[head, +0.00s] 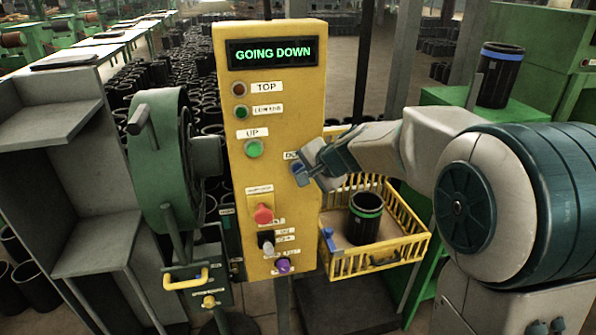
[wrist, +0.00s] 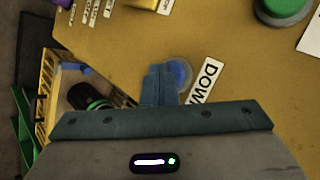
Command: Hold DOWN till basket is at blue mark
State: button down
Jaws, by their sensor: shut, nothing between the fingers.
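The yellow control panel (head: 292,120) stands upright with a lit display (head: 272,53) reading GOING DOWN. The blue DOWN button (wrist: 180,75) shows partly behind my gripper (wrist: 158,75) in the wrist view. My gripper (head: 303,168) is shut and empty, its tip at the button and seemingly pressing it. The yellow basket (head: 412,245) hangs right of the panel, holding a black sleeve with a green band (head: 366,218). A blue mark (head: 329,238) shows by the basket's left side. The basket also shows in the wrist view (wrist: 48,75).
Other panel controls are the green UP button (head: 254,148), a red knob (head: 263,214) and a purple knob (head: 283,266). A green wheel-shaped machine (head: 160,150) stands left. A blue-banded black sleeve (head: 499,75) stands on a green cabinet at right.

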jog(key=shift+s, duration=0.1)
jog(key=shift+s+d+b, duration=0.2)
jog(key=shift+s+b, duration=0.25)
jog(key=shift+s, duration=0.2)
jog(key=s+b, duration=0.1)
jog(key=s, duration=0.1)
jog(key=s+d, duration=0.1)
jog(key=s, duration=0.1)
jog(key=shift+s+d+b, duration=0.2)
jog(key=shift+s+b, duration=0.2)
